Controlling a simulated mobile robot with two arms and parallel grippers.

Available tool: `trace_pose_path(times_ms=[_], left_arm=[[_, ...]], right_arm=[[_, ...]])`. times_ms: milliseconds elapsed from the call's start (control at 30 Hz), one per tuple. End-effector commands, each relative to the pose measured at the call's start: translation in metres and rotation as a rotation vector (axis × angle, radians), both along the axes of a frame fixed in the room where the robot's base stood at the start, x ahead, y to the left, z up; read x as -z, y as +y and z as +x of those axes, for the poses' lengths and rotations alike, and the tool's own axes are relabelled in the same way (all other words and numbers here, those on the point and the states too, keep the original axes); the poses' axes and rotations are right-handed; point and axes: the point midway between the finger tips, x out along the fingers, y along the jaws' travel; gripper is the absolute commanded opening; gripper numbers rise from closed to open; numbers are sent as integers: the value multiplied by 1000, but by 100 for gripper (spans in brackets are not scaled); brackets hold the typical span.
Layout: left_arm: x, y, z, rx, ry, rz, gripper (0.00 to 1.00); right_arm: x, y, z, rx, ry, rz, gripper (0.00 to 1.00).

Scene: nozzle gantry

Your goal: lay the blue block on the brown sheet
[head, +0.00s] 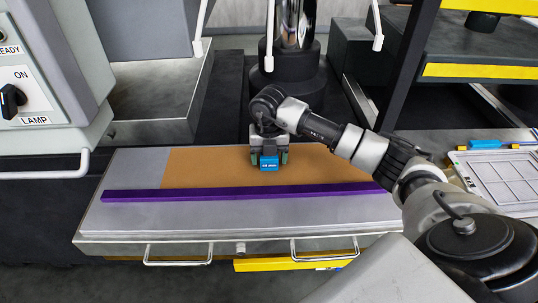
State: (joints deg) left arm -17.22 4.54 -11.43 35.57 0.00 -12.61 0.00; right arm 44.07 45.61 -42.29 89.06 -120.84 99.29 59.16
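The blue block (270,165) is between the fingers of my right gripper (269,158), which points down and is shut on it. The block is over the brown sheet (205,168). I cannot tell whether the block touches the sheet or hangs just above it. The sheet lies flat on the grey table top, and my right arm crosses over its right part. My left gripper is not in view.
A purple bar (230,194) lies along the front of the sheet on the grey table (120,222). A control panel (40,85) stands at the left. A dark post (294,65) stands behind the sheet. A framed tray (505,175) and a blue object (486,144) are at the right.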

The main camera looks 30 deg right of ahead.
Motion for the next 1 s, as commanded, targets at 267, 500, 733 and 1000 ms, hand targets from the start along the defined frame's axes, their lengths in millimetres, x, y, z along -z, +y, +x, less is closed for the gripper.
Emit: trace_pose_path(times_ms=[267,500,733,1000], left_arm=[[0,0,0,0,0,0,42],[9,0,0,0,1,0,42],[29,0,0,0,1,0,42],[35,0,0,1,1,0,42]], right_arm=[[-1,0,0,0,0,0,76],[-20,-1,1,1,-6,0,76],[-71,0,1,-1,-7,0,76],[-115,0,1,0,-3,-1,76]])
